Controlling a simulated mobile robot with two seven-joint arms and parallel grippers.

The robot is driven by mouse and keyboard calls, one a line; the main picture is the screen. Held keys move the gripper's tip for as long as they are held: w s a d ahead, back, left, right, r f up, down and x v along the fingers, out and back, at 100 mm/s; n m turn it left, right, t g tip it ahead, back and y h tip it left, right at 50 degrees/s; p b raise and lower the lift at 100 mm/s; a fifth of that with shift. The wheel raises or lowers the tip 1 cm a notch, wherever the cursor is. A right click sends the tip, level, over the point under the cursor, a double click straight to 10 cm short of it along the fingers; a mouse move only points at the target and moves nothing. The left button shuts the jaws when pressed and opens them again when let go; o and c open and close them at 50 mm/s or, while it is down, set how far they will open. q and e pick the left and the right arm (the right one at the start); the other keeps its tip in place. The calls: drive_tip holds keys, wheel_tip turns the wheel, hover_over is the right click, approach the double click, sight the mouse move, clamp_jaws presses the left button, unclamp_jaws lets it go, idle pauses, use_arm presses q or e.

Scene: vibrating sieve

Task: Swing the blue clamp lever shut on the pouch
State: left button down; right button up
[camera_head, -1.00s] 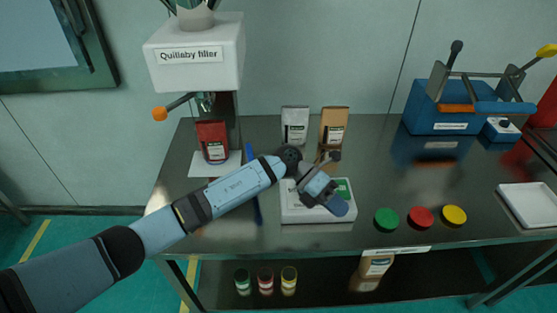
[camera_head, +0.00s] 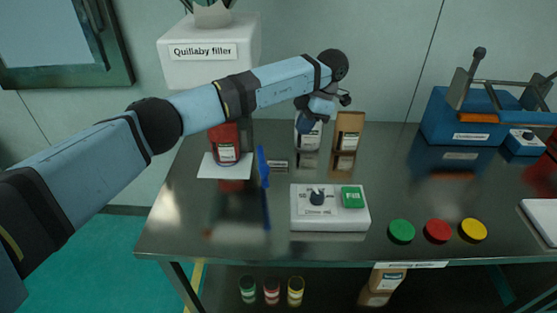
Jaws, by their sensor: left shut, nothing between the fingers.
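The red pouch (camera_head: 227,150) stands upright on a white plate (camera_head: 222,171) under the filler at the left; my left arm hides its top. The blue clamp lever (camera_head: 263,166) stands upright just right of the pouch, apart from it. My left gripper (camera_head: 307,124) is shut and empty. It points down in front of the white pouch (camera_head: 308,136) at the back, to the right of the lever and not touching it. My right gripper is out of view.
A white control box (camera_head: 300,224) with a knob and green button sits front centre. A brown pouch (camera_head: 347,140) stands at the back. Green (camera_head: 401,231), red (camera_head: 437,230) and yellow (camera_head: 473,230) discs lie front right. A blue machine (camera_head: 455,125) stands at the right.

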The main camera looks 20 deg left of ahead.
use_arm(q)
drive_tip(key=shift+f, duration=0.15)
drive_tip(key=s+a+f+p, duration=0.2)
drive_tip(key=s+a+f, duration=0.2)
drive_tip(key=f, duration=0.5)
drive_tip(key=shift+s+a+f+p, duration=0.2)
drive_tip(key=shift+a+p, duration=0.15)
drive_tip(key=shift+a, duration=0.7)
drive_tip(key=shift+a, duration=0.15)
